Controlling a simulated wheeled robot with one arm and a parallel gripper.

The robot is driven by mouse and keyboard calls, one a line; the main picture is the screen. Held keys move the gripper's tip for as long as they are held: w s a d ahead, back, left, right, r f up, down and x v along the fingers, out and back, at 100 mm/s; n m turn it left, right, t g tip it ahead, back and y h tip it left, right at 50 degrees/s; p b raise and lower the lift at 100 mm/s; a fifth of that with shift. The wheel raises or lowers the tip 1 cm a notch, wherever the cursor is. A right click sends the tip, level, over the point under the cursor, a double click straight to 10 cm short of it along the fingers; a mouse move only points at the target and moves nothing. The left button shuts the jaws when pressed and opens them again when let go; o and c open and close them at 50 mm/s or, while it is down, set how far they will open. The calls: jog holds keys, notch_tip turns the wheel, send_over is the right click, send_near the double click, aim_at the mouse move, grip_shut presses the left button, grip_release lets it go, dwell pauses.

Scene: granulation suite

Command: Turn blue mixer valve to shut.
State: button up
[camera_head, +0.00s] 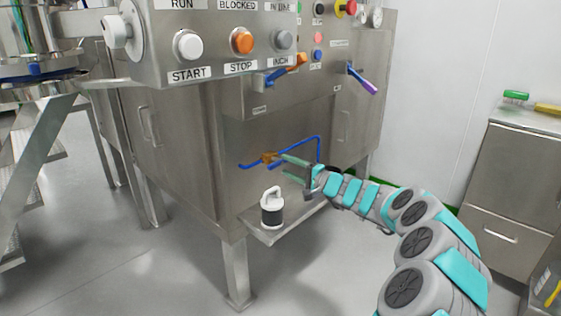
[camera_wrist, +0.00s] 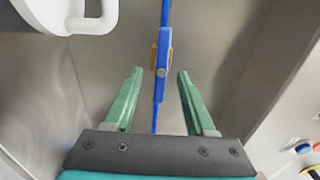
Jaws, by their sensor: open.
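A small valve with an orange-brown body (camera_head: 268,157) sits on a thin blue pipe (camera_head: 318,150) at the front of the steel cabinet, above a small shelf. In the wrist view its blue lever (camera_wrist: 161,75) lies roughly in line with the pipe, the orange-brown body partly hidden behind it. My gripper (camera_head: 287,168) has its green fingers pointed at the valve from the right. In the wrist view my gripper (camera_wrist: 160,74) is open, one finger on each side of the lever, with visible gaps. I cannot tell whether the fingertips reach the lever's depth.
A white and black container with a loop handle (camera_head: 271,209) stands on the shelf (camera_head: 290,222), left of my fingers; its white part (camera_wrist: 65,14) shows at the wrist view's upper left.

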aim_at(282, 163)
jog(key=shift+p+x, duration=0.3)
jog(key=shift+x, duration=1.75)
jog(key=shift+c, duration=0.3)
grip_shut()
